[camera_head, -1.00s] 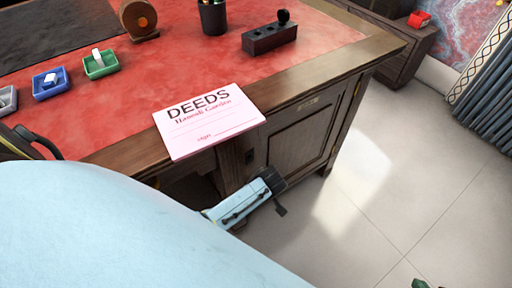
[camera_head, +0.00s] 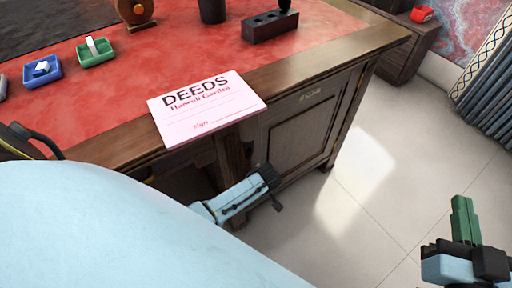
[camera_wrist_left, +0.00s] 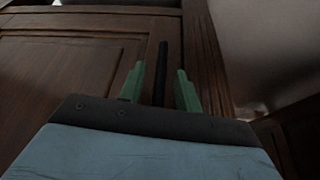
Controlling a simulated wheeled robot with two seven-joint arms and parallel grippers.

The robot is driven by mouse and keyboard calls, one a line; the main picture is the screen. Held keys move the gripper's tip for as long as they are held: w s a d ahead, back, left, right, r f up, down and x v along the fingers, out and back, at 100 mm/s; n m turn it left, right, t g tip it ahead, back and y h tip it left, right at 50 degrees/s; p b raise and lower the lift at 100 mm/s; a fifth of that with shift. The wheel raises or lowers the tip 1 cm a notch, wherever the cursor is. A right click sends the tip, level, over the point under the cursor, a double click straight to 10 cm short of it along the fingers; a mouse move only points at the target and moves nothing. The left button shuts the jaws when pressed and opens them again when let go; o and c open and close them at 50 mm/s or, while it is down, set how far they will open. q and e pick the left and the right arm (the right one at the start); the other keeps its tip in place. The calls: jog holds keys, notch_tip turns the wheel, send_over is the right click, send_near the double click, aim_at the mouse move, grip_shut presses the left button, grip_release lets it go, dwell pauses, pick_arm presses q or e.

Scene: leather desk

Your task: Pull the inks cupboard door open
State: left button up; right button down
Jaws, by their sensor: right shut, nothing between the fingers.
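The cupboard door (camera_head: 303,128) is a dark wooden panel in the desk's front, with a small label plate (camera_head: 310,95) too small to read. It looks closed. My left gripper (camera_head: 268,182) is low in front of the door's left side; its fingertips are hidden in the head view. In the left wrist view its two green fingers (camera_wrist_left: 160,88) stand apart, with a dark upright bar (camera_wrist_left: 162,65) between them, in front of the wood. I cannot tell whether they touch the bar. My right gripper (camera_head: 463,220) is shut and empty over the floor at lower right.
A pink DEEDS card (camera_head: 207,108) overhangs the desk's front edge. The red desktop (camera_head: 160,70) holds a green tray (camera_head: 97,52), a blue tray (camera_head: 42,72) and a dark block (camera_head: 270,26). Pale floor (camera_head: 375,190) is clear right of the desk.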

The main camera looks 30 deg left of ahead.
dwell(0.3)
pick_arm(q)
grip_shut()
